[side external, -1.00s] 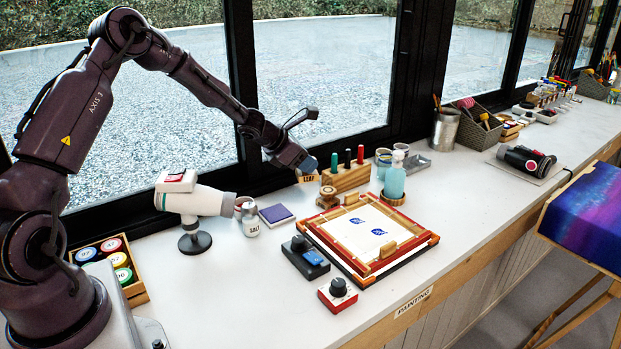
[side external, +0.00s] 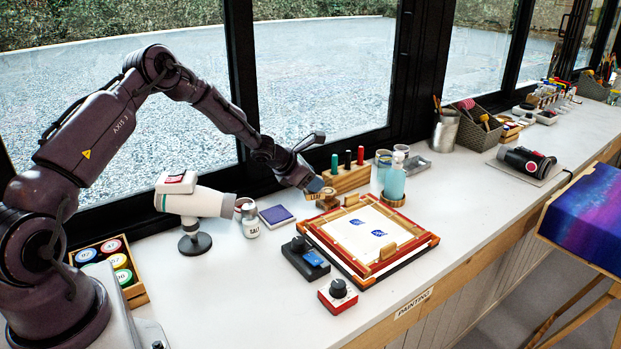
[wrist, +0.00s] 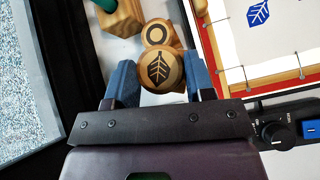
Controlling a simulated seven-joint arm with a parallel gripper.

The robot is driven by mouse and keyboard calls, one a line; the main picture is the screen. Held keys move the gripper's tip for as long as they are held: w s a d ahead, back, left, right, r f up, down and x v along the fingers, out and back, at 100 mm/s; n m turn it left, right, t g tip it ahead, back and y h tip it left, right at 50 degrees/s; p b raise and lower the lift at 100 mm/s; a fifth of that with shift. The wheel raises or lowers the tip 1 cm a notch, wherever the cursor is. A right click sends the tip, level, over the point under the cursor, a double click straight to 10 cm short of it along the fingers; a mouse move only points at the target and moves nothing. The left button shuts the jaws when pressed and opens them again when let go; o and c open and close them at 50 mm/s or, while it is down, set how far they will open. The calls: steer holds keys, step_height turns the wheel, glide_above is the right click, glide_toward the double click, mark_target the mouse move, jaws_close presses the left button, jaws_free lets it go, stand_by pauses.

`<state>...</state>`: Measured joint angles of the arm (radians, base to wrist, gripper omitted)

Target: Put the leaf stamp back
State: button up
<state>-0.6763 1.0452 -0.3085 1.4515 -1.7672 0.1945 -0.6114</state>
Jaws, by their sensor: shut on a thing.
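My gripper (side external: 314,186) is shut on the leaf stamp (side external: 320,195), a wooden piece with a label on its side. In the wrist view the stamp's round top with a dark leaf mark (wrist: 160,72) sits between the blue fingers of my gripper (wrist: 160,66). Another wooden stamp with a dark ring mark (wrist: 160,34) stands right beyond it, close by or touching. In the side view my gripper and the held stamp largely hide that ring stamp. I cannot tell whether the leaf stamp's underside touches anything.
A wooden block (side external: 351,180) with green, black and red handles stands behind. A purple pad (side external: 276,215), salt can (side external: 250,222) and white dryer (side external: 195,202) stand left. A soap bottle (side external: 394,182) is right.

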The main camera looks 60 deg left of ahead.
steer(key=shift+f, duration=0.45)
steer(key=o, duration=1)
